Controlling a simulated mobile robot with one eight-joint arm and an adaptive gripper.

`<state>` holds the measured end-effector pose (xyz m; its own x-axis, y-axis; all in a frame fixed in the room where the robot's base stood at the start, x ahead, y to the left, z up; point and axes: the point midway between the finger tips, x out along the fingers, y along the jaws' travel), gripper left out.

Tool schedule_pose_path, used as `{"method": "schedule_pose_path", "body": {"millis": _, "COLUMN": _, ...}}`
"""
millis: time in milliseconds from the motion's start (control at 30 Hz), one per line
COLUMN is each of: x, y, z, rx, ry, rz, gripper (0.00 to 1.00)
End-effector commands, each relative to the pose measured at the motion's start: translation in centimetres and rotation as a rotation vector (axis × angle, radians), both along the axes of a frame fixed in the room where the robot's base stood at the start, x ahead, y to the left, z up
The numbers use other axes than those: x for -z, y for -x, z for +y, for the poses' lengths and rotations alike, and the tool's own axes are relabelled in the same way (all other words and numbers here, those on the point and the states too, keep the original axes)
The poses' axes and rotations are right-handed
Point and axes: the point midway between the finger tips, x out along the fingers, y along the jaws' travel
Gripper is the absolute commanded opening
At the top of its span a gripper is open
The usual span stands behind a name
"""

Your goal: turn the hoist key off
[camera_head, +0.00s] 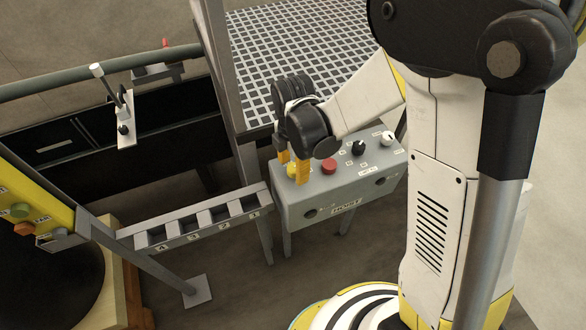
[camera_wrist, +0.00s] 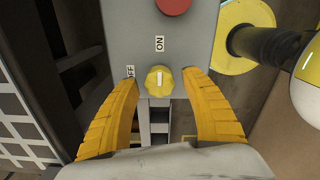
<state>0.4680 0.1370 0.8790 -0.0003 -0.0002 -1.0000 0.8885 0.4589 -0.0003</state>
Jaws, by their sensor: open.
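The grey hoist panel (camera_head: 312,210) carries a label reading HOIST. Its yellow key knob (camera_wrist: 159,88) has a white bar across its face, and the bar lines up with the ON label (camera_wrist: 159,43). The OFF label (camera_wrist: 130,72) is off to the left of the knob and partly covered by a finger. My gripper (camera_head: 292,166) is over the left end of the panel, pointing down. In the wrist view its two yellow fingers stand open on either side of the knob, with small gaps showing.
On the same panel are a red button (camera_head: 328,166), a black knob (camera_head: 358,148) and a white knob (camera_head: 387,138). A slotted grey rail (camera_head: 195,222) adjoins the panel on the left. A grating (camera_head: 290,50) and its post stand behind. A yellow control box (camera_head: 30,205) is at far left.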

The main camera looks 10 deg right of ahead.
Motion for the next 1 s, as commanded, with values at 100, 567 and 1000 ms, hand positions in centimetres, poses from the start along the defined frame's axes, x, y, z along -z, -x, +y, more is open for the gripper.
{"method": "schedule_pose_path", "body": {"millis": 100, "x": -0.01, "y": 0.0, "z": 0.0, "rx": 0.0, "ry": 0.0, "rz": 0.0, "gripper": 0.55}}
{"method": "schedule_pose_path", "body": {"millis": 567, "x": -0.03, "y": 0.01, "z": 0.0, "rx": 0.003, "ry": 0.0, "rz": 0.0, "gripper": 0.02}}
{"method": "schedule_pose_path", "body": {"millis": 1000, "x": 0.07, "y": -0.04, "z": 0.02, "rx": 0.192, "ry": 0.0, "rz": 0.0, "gripper": 0.02}}
